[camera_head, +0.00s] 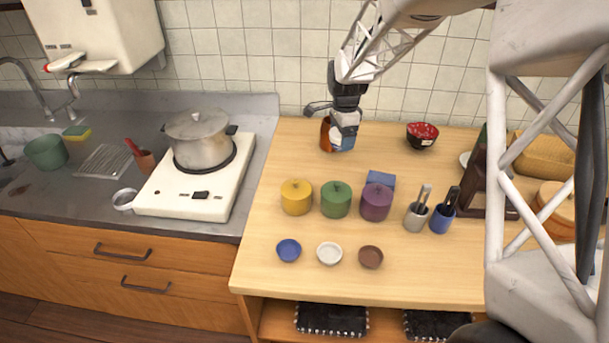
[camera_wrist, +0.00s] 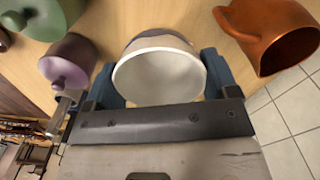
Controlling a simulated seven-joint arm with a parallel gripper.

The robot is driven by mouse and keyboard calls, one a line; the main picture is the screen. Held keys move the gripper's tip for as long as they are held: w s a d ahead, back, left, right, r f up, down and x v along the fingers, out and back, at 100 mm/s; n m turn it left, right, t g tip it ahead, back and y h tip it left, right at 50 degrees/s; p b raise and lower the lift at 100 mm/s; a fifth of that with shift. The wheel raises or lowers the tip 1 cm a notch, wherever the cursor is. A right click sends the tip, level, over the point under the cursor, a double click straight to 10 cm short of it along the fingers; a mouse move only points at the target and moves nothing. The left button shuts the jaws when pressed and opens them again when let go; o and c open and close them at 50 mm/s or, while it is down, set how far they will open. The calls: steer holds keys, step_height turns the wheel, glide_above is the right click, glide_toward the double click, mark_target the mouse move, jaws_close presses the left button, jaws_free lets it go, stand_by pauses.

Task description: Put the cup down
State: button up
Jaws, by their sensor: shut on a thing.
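The cup (camera_wrist: 160,78), white inside with a grey band outside, is between the two blue fingers of my gripper (camera_wrist: 158,62) in the wrist view, its open mouth toward the camera. In the head view, my gripper (camera_head: 345,121) is at the back of the wooden table, with the pale cup (camera_head: 343,141) below it. My gripper is shut on the cup. I cannot tell whether the cup's base touches the table. A copper mug (camera_head: 326,136) stands just left of the cup; it also shows at the upper right of the wrist view (camera_wrist: 262,32).
Yellow (camera_head: 296,198), green (camera_head: 336,200) and purple (camera_head: 376,203) lidded pots stand in front, with a blue box (camera_head: 381,180) behind. A red bowl (camera_head: 422,135) is to the right. The wooden table (camera_head: 285,150) is bare left of the mug; the tiled wall is close behind.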

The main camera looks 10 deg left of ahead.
steer(key=s+a, duration=0.1)
steer(key=a, duration=1)
steer(key=shift+s, duration=0.25)
steer(key=shift+f, duration=0.1)
steer(key=shift+f, duration=3)
steer(key=shift+f, duration=1.85)
steer(key=shift+f, duration=0.2)
steer(key=o, duration=0.8)
steer(key=shift+o, duration=0.2)
